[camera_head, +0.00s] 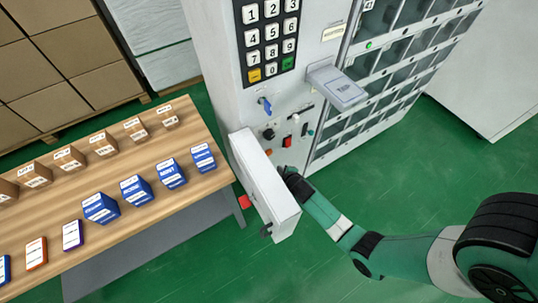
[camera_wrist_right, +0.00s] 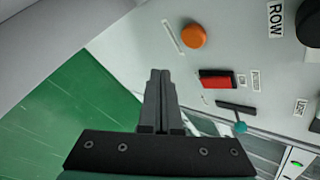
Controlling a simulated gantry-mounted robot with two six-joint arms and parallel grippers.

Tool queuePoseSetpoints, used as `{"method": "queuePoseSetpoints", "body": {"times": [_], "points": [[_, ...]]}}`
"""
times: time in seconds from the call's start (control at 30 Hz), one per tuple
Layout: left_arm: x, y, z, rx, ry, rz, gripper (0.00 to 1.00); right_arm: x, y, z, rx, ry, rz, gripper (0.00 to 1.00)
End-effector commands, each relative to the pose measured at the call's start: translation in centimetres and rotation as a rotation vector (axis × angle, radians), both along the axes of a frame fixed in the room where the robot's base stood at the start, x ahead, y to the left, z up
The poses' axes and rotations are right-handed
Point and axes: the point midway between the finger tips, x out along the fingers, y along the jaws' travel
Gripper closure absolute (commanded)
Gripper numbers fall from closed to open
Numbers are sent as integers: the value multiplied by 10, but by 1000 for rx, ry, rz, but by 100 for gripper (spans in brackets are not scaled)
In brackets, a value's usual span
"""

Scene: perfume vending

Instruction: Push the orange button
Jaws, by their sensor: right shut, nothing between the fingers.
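The orange button (camera_wrist_right: 193,36) is a round knob on the pale machine panel, at the upper middle of the right wrist view. In the head view the orange button (camera_head: 268,153) shows small and low on the panel, just beside the open white door. My right gripper (camera_wrist_right: 160,73) is shut and empty, with its fingertips below the button in the wrist view and apart from it in the picture. In the head view my right gripper (camera_head: 283,171) is at the lower panel, right of the door, its tips partly hidden. My left gripper is not in view.
The open white door (camera_head: 262,185) stands out left of my right gripper. A red switch (camera_wrist_right: 216,80) and a teal-tipped lever (camera_wrist_right: 240,127) sit close to the button. A wooden table (camera_head: 130,170) with several boxes is at left.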

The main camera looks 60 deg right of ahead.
Motion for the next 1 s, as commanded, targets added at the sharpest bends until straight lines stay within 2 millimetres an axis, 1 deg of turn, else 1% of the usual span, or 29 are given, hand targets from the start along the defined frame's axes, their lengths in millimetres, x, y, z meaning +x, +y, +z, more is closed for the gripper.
{"method": "queuePoseSetpoints", "body": {"times": [0.03, 0.13, 0.2, 0.4, 0.53, 1.0], "points": [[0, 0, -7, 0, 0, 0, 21, 7, -4, -3, -1, -2, -1, 100], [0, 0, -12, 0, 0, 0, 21, 20, -12, -2, 0, -3, -1, 100], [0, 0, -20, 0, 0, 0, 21, 28, -17, -4, -1, -3, -1, 100], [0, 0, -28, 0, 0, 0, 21, 40, -25, -2, 1, 0, -1, 100], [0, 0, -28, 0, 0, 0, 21, 43, -26, -1, 1, 0, -1, 100], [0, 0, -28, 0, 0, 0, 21, 43, -26, 0, 0, 0, 0, 100]]}}
